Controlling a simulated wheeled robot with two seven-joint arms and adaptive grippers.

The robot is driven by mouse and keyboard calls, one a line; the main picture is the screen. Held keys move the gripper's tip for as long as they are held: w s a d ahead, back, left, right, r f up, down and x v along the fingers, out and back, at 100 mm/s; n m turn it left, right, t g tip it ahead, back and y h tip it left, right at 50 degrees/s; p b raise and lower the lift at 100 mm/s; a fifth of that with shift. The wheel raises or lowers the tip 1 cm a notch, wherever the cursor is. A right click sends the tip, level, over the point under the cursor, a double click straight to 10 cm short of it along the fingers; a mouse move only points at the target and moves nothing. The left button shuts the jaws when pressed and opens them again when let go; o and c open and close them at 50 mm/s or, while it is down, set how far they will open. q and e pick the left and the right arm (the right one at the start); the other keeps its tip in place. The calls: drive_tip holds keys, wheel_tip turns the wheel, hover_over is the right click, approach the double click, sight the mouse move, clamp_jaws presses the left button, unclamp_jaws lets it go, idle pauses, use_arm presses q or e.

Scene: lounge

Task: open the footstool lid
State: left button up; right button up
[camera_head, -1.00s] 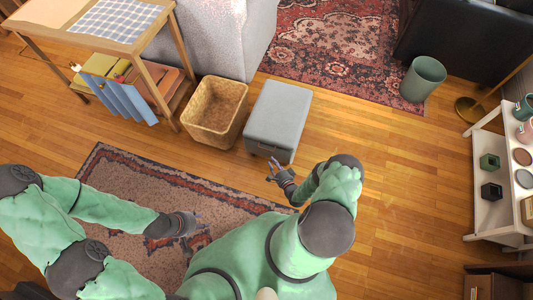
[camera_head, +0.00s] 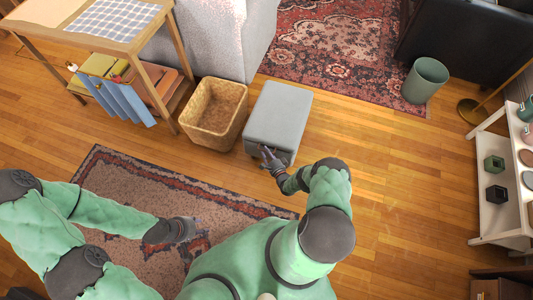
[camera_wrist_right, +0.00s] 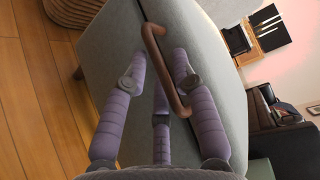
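The grey footstool (camera_head: 279,112) stands on the wood floor with its lid down. In the right wrist view its grey surface (camera_wrist_right: 115,45) fills the middle, with a brown loop handle (camera_wrist_right: 152,58) on it. My right gripper (camera_head: 268,153) is at the footstool's near edge. In the wrist view its purple fingers (camera_wrist_right: 160,75) are spread apart, with the handle between them. I cannot tell whether they touch it. My left gripper (camera_head: 194,230) hangs over the patterned rug, away from the footstool; its finger opening is too small to make out.
A wicker basket (camera_head: 216,112) stands close on the footstool's left. A grey sofa (camera_head: 222,40) is behind them, and a wooden table (camera_head: 60,30) is at far left. A green bin (camera_head: 425,80) stands at back right. The floor right of the footstool is clear.

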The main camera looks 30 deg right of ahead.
drive_tip(key=shift+w, duration=0.2)
clamp_jaws()
